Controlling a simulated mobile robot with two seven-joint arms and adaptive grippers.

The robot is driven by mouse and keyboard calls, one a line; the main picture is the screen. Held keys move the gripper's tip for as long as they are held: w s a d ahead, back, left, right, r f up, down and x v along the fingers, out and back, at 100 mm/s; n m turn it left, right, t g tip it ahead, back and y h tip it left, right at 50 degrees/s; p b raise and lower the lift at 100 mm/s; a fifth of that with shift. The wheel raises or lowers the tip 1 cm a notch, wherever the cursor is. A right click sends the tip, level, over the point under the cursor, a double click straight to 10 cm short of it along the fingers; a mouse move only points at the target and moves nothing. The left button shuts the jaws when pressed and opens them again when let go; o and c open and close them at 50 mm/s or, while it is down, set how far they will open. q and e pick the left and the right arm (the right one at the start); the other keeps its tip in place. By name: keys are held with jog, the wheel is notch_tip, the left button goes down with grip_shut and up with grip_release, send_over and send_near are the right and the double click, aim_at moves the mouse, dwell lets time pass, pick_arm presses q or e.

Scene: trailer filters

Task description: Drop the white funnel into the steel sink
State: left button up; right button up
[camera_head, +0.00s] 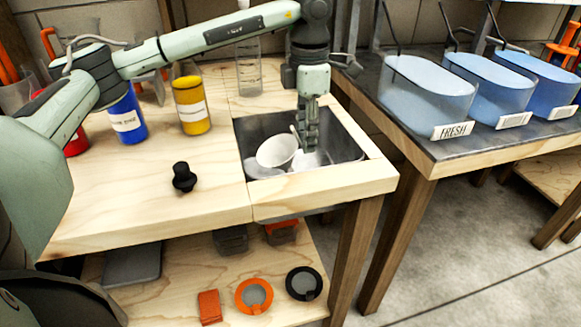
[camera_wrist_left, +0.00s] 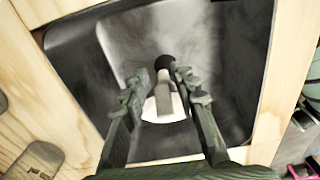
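The white funnel (camera_head: 277,151) is inside the steel sink (camera_head: 345,141), toward its left side and tilted. In the left wrist view the funnel (camera_wrist_left: 166,108) shows below and between my fingers, with visible gaps beside it. The sink (camera_wrist_left: 235,60) surrounds it there. My left gripper (camera_head: 308,146) points down into the sink, just right of the funnel in the head view. In the wrist view its fingers (camera_wrist_left: 160,80) are apart. Whether the funnel rests fully on the sink floor is hard to tell. My right gripper is not in view.
A black stopper-like object (camera_head: 184,178) stands on the wooden bench left of the sink. Blue (camera_head: 127,118) and yellow (camera_head: 191,104) bottles and a clear cylinder (camera_head: 249,75) stand behind. Water tubs (camera_head: 425,92) occupy the right table. The bench front is mostly clear.

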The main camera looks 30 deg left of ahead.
pick_arm(q)
jog(key=shift+o, duration=0.5)
notch_tip(320, 180, up, 12)
dwell(0.3)
dwell(0.3)
